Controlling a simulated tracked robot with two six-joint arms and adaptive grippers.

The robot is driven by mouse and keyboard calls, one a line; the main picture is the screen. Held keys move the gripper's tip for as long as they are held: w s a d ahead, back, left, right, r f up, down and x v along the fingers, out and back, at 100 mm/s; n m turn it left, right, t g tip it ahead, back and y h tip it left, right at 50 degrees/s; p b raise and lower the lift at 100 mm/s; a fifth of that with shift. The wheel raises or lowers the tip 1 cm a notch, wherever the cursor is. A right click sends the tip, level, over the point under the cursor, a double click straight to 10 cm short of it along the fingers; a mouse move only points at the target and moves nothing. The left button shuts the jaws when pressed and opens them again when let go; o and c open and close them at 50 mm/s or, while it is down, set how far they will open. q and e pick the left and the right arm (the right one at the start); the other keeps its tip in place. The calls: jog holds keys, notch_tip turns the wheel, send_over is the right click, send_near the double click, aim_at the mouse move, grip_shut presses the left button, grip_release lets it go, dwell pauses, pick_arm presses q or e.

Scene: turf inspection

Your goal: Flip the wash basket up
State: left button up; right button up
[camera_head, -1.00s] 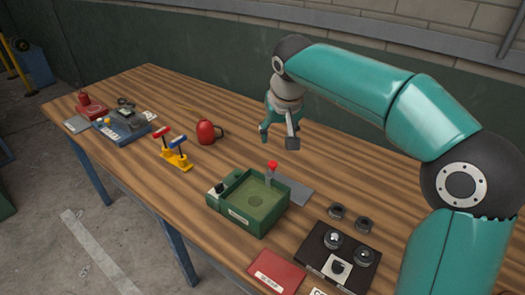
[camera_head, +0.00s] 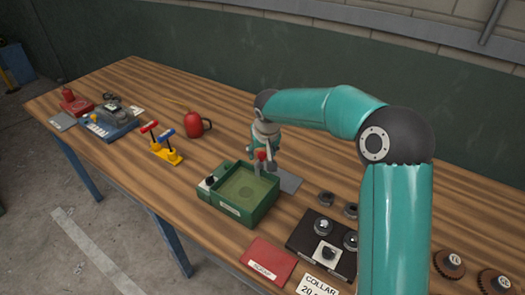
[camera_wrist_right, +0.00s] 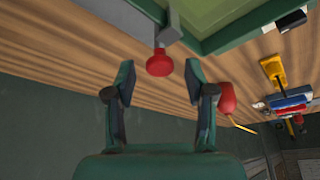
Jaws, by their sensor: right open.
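The wash basket appears to be the green square box (camera_head: 228,211) with a lighter green sunken top, lying on the wooden table; it also shows in the right wrist view (camera_wrist_right: 215,40). A lever with a red knob (camera_head: 261,153) stands at its back right side. In the right wrist view the red knob (camera_wrist_right: 159,63) sits at the mouth between my two fingers, with gaps on both sides. My right gripper (camera_head: 262,163) is open around the knob, not shut on it; its fingers (camera_wrist_right: 160,78) show apart. My left gripper is out of view.
A red mug (camera_head: 193,126) stands behind the box to the left. A yellow stand with red and blue handles (camera_head: 166,152) is farther left. A black panel with knobs (camera_head: 322,240) and a red card (camera_head: 268,261) lie in front right. Bare wood lies between these.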

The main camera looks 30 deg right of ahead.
jog(key=shift+w+d+f, duration=0.1)
jog(key=shift+w+f, duration=0.15)
jog(key=shift+f, duration=0.3)
grip_shut()
